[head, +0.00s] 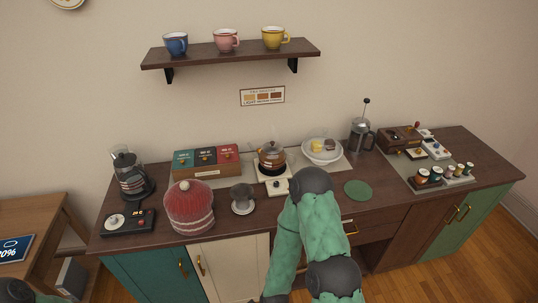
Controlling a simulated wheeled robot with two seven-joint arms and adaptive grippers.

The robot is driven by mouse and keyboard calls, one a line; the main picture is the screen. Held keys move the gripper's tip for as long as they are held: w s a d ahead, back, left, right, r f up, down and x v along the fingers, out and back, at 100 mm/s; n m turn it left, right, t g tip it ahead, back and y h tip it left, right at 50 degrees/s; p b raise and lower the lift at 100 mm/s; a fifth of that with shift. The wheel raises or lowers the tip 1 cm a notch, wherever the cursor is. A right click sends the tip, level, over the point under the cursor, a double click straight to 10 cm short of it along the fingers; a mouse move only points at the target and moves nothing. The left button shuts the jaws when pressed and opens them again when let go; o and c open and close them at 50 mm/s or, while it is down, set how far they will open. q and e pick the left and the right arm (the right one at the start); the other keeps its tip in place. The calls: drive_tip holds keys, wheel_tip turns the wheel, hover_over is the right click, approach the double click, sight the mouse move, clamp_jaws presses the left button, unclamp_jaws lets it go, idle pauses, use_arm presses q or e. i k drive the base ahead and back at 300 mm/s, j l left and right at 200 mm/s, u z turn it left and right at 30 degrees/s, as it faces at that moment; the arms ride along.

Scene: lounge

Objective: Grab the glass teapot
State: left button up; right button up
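The glass teapot (272,158) holds brown liquid and sits on a small white square warmer (278,185) at the back middle of the counter. My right arm (318,215) is green with dark joints and comes up from the bottom edge. Its bent dark joint is just right of and in front of the warmer, and the teapot stays visible. The arm folds back down to the bottom edge, and no fingertips show. Only small parts of my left arm show at the bottom left. Neither gripper is visible.
A red domed cover (189,208), grey cup (242,199) and tea boxes (206,163) stand left of the teapot. A white bowl (322,151), French press (362,133) and green coaster (358,190) are right. A glass-jug device (131,177) stands far left. A shelf (232,54) hangs above.

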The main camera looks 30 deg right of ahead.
sight(271, 163)
drive_tip(key=l+u, duration=0.15)
drive_tip(key=l, duration=0.25)
drive_tip(key=l+u, duration=0.15)
drive_tip(key=l, duration=0.3)
drive_tip(key=k+l+u, duration=0.15)
drive_tip(key=l, duration=0.25)
drive_tip(key=l+u, duration=0.15)
drive_tip(key=l, duration=0.25)
drive_tip(key=k+l+u, duration=0.15)
drive_tip(key=l, duration=0.25)
drive_tip(key=k+l+u, duration=0.15)
drive_tip(key=l, duration=0.2)
